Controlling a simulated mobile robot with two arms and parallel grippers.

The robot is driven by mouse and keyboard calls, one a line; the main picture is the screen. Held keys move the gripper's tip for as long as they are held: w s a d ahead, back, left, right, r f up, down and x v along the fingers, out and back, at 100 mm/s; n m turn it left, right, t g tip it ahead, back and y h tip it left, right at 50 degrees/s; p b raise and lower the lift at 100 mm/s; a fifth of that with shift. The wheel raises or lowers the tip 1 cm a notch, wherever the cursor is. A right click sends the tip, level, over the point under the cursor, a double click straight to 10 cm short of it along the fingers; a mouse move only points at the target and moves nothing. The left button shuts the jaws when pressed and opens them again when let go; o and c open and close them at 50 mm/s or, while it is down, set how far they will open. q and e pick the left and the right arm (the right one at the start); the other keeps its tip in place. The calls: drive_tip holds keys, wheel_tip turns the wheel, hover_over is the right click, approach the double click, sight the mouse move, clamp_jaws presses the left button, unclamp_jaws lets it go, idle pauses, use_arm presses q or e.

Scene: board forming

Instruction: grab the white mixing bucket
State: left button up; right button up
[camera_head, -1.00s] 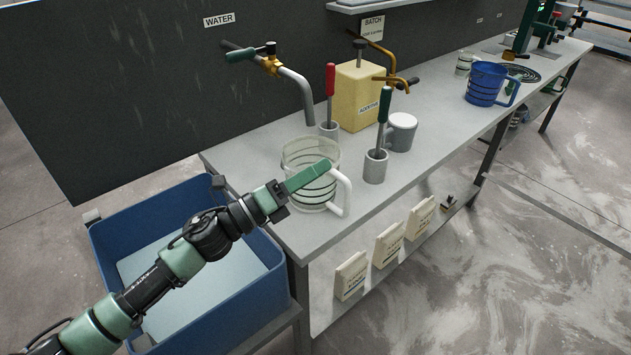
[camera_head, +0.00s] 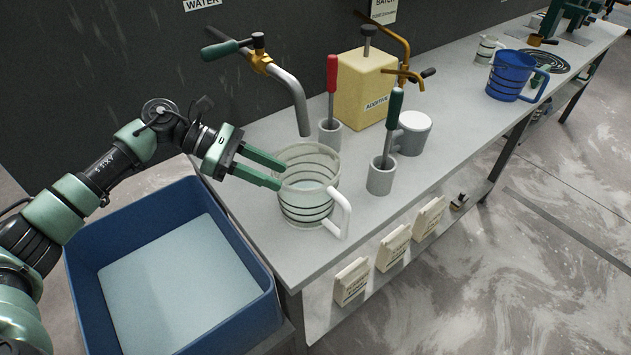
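The white mixing bucket (camera_head: 307,200) is a pale see-through jug with dark bands and a white handle on its right side. It stands upright at the near left end of the grey workbench. My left gripper (camera_head: 282,174) is open, its two green fingers apart and pointing right. The fingertips overlap the bucket's upper left side in the picture; I cannot tell whether they touch it. The handle is clear of the fingers. My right gripper is not in view.
A metal water spout (camera_head: 292,95) hangs just behind the bucket. Holders with a red-handled tool (camera_head: 331,88) and a green-handled tool (camera_head: 391,125), a grey mug (camera_head: 415,135) and a yellow additive container (camera_head: 362,88) stand nearby. A blue jug (camera_head: 510,75) is farther right. A blue tub (camera_head: 88,295) is below left.

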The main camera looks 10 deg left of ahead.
sight(303, 190)
use_arm(q)
drive_tip(key=p+x, duration=0.1)
drive_tip(key=x, duration=0.2)
drive_tip(key=p+x, duration=0.2)
drive_tip(key=x, duration=0.1)
drive_tip(key=shift+s+d, duration=0.2)
drive_tip(key=shift+d, duration=0.2)
drive_tip(key=shift+d+f, duration=0.3)
drive_tip(key=shift+f, duration=0.1)
clamp_jaws()
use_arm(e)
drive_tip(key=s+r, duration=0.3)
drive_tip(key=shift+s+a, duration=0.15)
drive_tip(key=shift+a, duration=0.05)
use_arm(q)
drive_tip(key=shift+r, duration=0.1)
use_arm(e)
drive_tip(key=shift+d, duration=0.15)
use_arm(q)
drive_tip(key=shift+w+r, duration=0.15)
